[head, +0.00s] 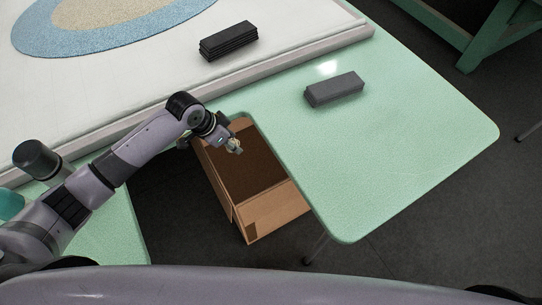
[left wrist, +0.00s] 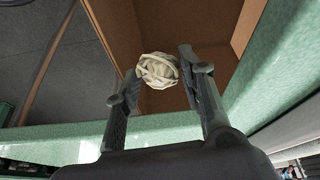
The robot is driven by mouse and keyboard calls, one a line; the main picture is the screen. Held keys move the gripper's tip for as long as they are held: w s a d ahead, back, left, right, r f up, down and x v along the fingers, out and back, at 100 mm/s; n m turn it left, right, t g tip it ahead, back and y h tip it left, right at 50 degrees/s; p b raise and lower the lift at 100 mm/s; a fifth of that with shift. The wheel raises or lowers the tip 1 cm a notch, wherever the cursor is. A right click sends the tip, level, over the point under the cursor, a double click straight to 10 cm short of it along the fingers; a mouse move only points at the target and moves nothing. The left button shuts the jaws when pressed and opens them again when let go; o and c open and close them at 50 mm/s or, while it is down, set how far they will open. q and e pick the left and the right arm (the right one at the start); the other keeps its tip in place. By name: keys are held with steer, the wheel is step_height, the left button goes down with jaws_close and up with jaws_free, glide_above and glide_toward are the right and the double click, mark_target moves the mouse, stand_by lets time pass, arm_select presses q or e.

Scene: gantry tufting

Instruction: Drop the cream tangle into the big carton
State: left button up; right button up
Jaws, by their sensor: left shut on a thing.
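The cream tangle (left wrist: 157,69) is a wadded ball of pale strands between the fingertips of my left gripper (left wrist: 158,80) in the left wrist view. My left gripper (head: 234,146) is shut on it. In the head view only a small pale bit of the tangle shows at the fingertips. The big carton (head: 276,212) is a brown open-topped box standing low beside the green table. The gripper and tangle are above its opening, towards its far left part. The carton's brown wall (left wrist: 118,30) also shows behind the tangle in the left wrist view. My right gripper is not in view.
The pale green table (head: 420,150) borders the carton on the right. A grey block (head: 334,89) lies on it. A stack of dark slabs (head: 228,41) lies on the white surface with the round blue and tan rug (head: 110,35). Dark floor shows around the carton.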

arm_select(q)
steer(key=f, duration=0.4)
steer(key=shift+s+a+m, duration=0.1)
steer(key=shift+s+m, duration=0.25)
steer(key=shift+m, duration=0.05)
steer(key=shift+f+b, duration=0.3)
step_height(320, 180, down, 6)
steer(key=b, duration=0.6)
steer(key=shift+r, duration=0.15)
steer(key=o, duration=0.8)
steer(key=shift+o, duration=0.2)
